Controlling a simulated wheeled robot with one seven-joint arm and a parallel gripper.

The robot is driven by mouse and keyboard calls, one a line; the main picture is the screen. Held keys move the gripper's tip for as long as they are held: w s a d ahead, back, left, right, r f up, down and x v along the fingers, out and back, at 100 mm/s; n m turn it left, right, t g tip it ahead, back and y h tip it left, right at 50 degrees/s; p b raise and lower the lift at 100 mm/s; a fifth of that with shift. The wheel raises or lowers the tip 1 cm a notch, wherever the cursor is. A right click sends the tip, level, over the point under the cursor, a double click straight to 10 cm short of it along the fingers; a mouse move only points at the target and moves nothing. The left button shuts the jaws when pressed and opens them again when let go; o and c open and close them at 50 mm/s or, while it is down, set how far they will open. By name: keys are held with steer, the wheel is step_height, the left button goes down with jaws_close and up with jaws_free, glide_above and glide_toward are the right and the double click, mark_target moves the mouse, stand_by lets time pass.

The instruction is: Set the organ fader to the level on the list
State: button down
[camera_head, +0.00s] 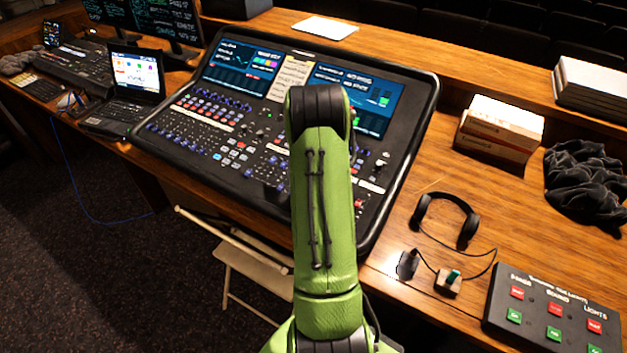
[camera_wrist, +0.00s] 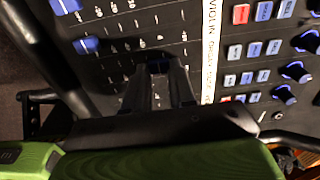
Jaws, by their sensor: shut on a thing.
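The mixing desk (camera_head: 412,120) stands on the wooden table, and its panel fills most of the wrist view. In the wrist view my gripper (camera_wrist: 160,75) is shut on a dark blue fader cap (camera_wrist: 160,67), mostly hidden between the fingers. Two other blue fader caps, one at the top left (camera_wrist: 65,5) and one lower (camera_wrist: 88,45), stand in neighbouring tracks. A white label strip (camera_wrist: 210,50) beside the gripper reads partly "VIOLIN"; the rest is too small. A cream paper list (camera_head: 290,77) lies between the desk's screens, its writing unreadable. In the head view my green arm hides the gripper.
Buttons (camera_wrist: 241,14) and blue knobs (camera_wrist: 298,72) lie right of the label strip. Headphones (camera_head: 448,215), a small switch box (camera_head: 449,282) and a button panel (camera_head: 550,310) are on the table at right. A laptop (camera_head: 137,75) is at left and a folding chair (camera_head: 250,270) in front.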

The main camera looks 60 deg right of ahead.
steer(key=shift+d, duration=0.4)
steer(key=c, duration=0.9)
jaws_free()
steer(key=shift+r, duration=0.1)
steer(key=r, duration=0.5)
steer(key=a+r+p, duration=0.1)
steer(key=r, duration=0.9)
steer(key=shift+a+r, duration=0.35)
steer(key=shift+a, duration=0.05)
